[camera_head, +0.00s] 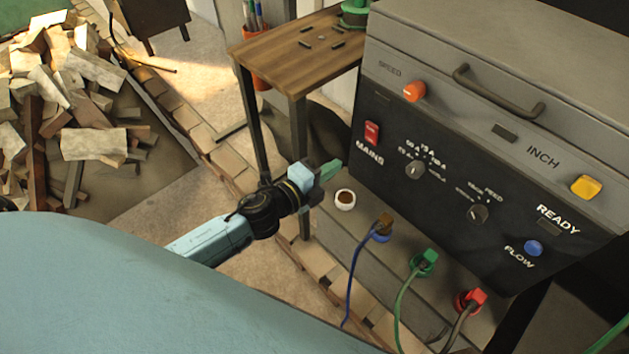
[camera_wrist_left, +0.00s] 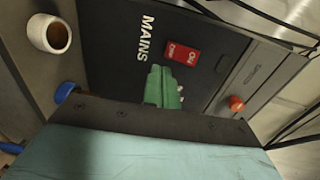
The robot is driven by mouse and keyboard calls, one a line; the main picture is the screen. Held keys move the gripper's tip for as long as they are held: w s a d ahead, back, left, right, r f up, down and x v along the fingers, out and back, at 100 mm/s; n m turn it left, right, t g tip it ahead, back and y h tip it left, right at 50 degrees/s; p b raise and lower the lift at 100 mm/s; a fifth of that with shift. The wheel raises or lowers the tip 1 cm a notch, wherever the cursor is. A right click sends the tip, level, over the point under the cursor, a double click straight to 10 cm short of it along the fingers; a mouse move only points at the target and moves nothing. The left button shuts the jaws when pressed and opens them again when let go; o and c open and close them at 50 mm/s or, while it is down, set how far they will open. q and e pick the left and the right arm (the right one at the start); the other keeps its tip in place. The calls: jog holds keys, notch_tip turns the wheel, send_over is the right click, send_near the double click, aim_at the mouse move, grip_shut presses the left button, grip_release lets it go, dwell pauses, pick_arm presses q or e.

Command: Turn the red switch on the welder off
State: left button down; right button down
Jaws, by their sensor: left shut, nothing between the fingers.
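The welder (camera_head: 470,130) has a black front panel on the right of the head view. Its red switch (camera_head: 372,133) is above the MAINS label at the panel's left end. The wrist view shows the red switch (camera_wrist_left: 182,54) with small white lettering on it; I cannot tell which way it is set. My left gripper (camera_head: 331,169) is shut and empty, below and to the left of the switch. In the wrist view its green fingers (camera_wrist_left: 162,88) are near the switch, with a visible gap between them. My right gripper is not in view.
A wooden table (camera_head: 300,48) stands behind, left of the welder. An orange knob (camera_head: 414,91) is above the switch.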

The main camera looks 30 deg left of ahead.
pick_arm(q)
jog(key=s, duration=0.1)
jog(key=s+a, duration=0.1)
jog(key=s, duration=0.2)
jog(key=shift+s+a+f, duration=0.15)
jog(key=shift+a+f, duration=0.2)
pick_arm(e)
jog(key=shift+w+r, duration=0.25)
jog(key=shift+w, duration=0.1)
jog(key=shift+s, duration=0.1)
